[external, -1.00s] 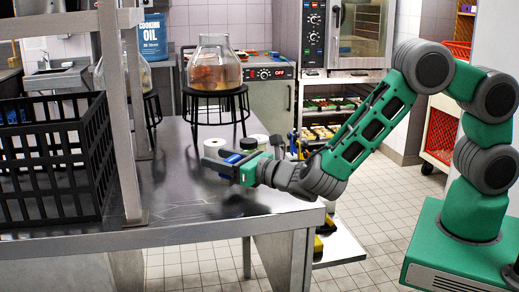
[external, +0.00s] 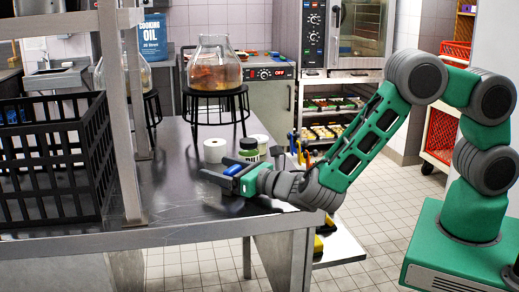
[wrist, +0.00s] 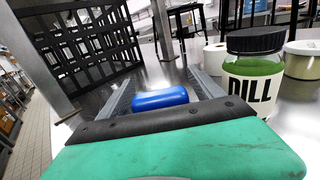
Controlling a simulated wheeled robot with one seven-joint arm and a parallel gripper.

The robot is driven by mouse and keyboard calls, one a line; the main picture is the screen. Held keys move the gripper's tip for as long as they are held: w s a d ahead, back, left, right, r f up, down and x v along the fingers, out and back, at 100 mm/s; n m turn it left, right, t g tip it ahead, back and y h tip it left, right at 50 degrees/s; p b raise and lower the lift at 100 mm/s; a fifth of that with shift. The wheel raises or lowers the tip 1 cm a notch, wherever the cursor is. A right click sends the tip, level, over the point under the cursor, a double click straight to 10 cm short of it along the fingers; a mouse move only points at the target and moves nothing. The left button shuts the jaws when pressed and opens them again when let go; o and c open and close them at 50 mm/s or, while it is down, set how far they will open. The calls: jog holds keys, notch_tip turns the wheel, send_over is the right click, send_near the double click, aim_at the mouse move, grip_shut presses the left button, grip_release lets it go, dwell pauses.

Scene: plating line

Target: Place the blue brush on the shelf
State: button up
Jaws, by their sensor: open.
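The blue brush, seen as a smooth blue cylinder (wrist: 160,98), lies between the fingers of my gripper (wrist: 150,80) in the wrist view. Its other parts are hidden. In the external view the blue piece (external: 234,169) shows between the fingers. My gripper (external: 218,176) is open, low over the steel counter, pointing left. Contact between the fingers and the brush cannot be made out. A metal shelf (external: 70,24) on uprights stands over the counter at the left; whether it is the task's shelf is unclear.
A dill jar (wrist: 255,75) with a black lid stands right of my gripper, beside white tubs (external: 215,150). A black crate (external: 50,165) and a metal upright (external: 120,120) are to the left. A glass jar on a black stand (external: 215,90) is behind. The counter's front is clear.

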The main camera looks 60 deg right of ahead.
jog(key=s+b, duration=0.2)
jog(key=s, duration=0.9)
jog(key=shift+s+a+r, duration=0.1)
jog(key=shift+o, duration=0.4)
jog(key=shift+s+r, duration=0.1)
jog(key=shift+s, duration=0.35)
